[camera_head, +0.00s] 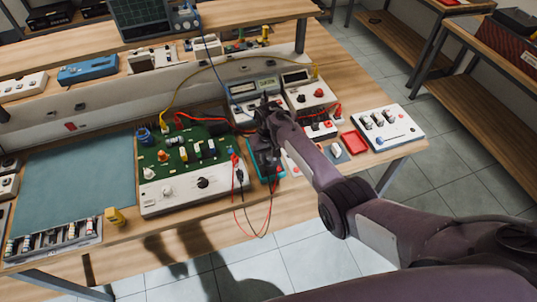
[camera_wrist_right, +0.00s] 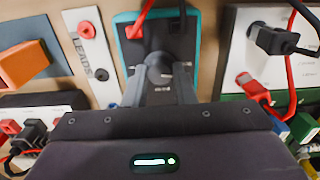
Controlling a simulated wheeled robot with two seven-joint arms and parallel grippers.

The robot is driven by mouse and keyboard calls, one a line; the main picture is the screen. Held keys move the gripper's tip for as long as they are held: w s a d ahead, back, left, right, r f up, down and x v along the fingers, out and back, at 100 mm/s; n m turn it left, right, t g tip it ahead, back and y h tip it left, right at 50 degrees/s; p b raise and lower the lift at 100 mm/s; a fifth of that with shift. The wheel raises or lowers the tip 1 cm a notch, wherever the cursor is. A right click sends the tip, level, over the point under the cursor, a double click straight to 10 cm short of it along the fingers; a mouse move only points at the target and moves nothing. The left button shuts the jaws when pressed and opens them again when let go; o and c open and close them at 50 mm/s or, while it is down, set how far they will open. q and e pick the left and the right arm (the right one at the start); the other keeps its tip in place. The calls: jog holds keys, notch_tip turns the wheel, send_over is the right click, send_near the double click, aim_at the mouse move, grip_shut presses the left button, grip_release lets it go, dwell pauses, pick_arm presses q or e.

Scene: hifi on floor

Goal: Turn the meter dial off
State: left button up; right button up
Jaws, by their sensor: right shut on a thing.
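The meter (camera_wrist_right: 125,45) is a dark instrument with a teal case, lying on the bench. In the head view its teal edge (camera_head: 279,172) shows beside the green circuit board unit, partly covered by my right arm. Its round dark dial (camera_wrist_right: 160,68) shows in the wrist view. My right gripper (camera_wrist_right: 161,80) is over the meter, its two fingers shut on the dial from either side. The dial's pointer and markings are hidden or too blurred to read. A red lead (camera_wrist_right: 137,22) and a black lead plug into the meter. My left gripper is not in view.
The green circuit board unit (camera_head: 195,150) stands left of the meter with red, black and yellow leads. A white panel marked LEADS (camera_wrist_right: 88,50) lies close beside the meter. A white switch box (camera_head: 388,127) is at the right. A teal mat (camera_head: 80,185) is bare.

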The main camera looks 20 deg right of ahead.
aim_at(269, 158)
jog(key=shift+n, duration=1.1)
jog(key=o, duration=1)
notch_tip(269, 158, up, 8)
jog(key=shift+f, duration=0.15)
